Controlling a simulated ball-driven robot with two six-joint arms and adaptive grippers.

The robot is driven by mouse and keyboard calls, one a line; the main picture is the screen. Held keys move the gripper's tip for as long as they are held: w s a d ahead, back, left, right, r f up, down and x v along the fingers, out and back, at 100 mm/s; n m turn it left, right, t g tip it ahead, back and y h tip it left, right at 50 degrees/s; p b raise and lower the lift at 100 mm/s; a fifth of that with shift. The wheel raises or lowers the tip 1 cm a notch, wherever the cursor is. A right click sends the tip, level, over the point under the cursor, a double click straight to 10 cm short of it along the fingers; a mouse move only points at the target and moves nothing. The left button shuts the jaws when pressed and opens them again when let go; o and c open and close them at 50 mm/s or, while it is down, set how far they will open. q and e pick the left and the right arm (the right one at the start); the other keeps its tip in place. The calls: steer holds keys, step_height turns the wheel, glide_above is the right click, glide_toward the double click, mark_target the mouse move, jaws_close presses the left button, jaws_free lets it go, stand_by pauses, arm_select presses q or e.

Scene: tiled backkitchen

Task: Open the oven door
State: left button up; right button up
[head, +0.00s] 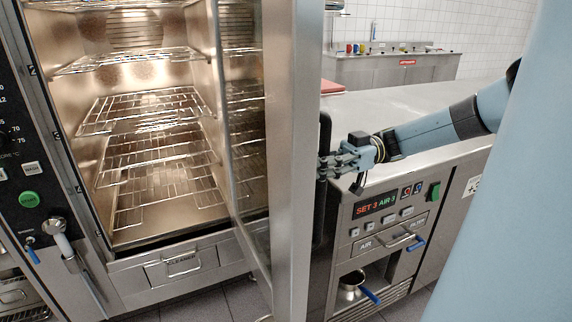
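The oven door (292,120) stands open, swung out toward me, and I see it nearly edge-on in the middle of the head view. The lit steel oven interior (115,160) shows to its left. The black door handle (322,215) runs vertically along the door's right side. My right gripper (328,166) is at the handle's upper part, with its fingers touching or overlapping it. Whether the fingers are closed around the handle is not clear. My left gripper is not in view.
Several wire racks (150,150) sit in the oven. A control panel with a green button (30,199) is at the left. A steel counter (400,100) and a unit with a lit display (375,206) stand right of the door. A sink bench (390,68) is behind.

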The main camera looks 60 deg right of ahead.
steer(key=o, duration=0.9)
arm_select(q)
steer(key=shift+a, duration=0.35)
arm_select(e)
steer(key=v, duration=1.2)
